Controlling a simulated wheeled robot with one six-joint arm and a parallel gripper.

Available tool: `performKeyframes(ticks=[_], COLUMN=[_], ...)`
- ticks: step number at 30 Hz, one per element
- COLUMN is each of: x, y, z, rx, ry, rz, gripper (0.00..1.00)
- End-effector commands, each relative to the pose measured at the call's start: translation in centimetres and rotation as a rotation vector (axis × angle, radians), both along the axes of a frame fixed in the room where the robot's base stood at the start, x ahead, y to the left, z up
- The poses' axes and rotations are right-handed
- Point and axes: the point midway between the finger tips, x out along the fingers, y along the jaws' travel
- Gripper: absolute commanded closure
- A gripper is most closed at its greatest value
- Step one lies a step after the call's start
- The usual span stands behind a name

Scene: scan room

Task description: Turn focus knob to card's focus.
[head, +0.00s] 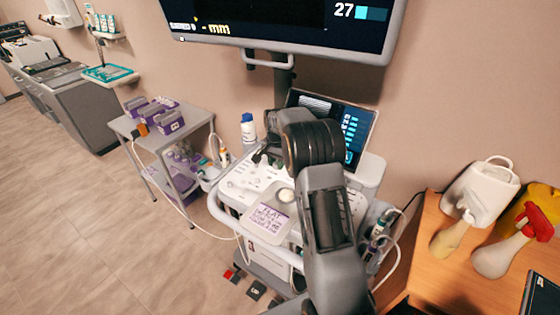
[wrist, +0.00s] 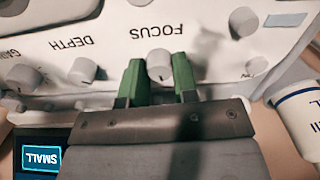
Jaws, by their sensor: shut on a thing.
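The focus knob (wrist: 160,63) is a pale grey round knob with a dark mark at its lower edge. It sits under the upside-down word FOCUS on the white panel (wrist: 205,20) in the wrist view. My gripper (wrist: 160,72) has its two green fingers on either side of the knob, shut on it. In the head view my own arm hides the knob. The card (head: 268,222) is white with purple print and handwriting, and lies at the console's front. Its top reads FLAT; the smaller lines are not clear.
Depth (wrist: 83,71) and gain (wrist: 24,77) knobs are left of my gripper in the wrist view. A white bottle (wrist: 299,112) stands to the right; it also shows in the head view (head: 248,128). The wall monitor (head: 290,25) shows 27 and "- mm". The console screen (head: 352,130) is lit.

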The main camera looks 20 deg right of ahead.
Motion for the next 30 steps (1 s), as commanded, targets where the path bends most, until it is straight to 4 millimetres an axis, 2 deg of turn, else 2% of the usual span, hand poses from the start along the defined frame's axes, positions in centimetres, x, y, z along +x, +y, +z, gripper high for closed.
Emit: performKeyframes(ticks=[11,12,19,26,30], x=[-0.03,-0.02,-0.06,-0.05,-0.01], y=[0.42,0.42,-0.03,-0.18,-0.21], z=[-0.08,-0.08,-0.06,-0.01,0.75], rx=[0.008,0.008,0.005,0.004,0.003], ry=[0.004,0.004,0.001,0.000,-0.001], rz=[-0.005,-0.005,-0.010,-0.011,-0.011], gripper=[0.96,0.72,0.50,0.47,0.47])
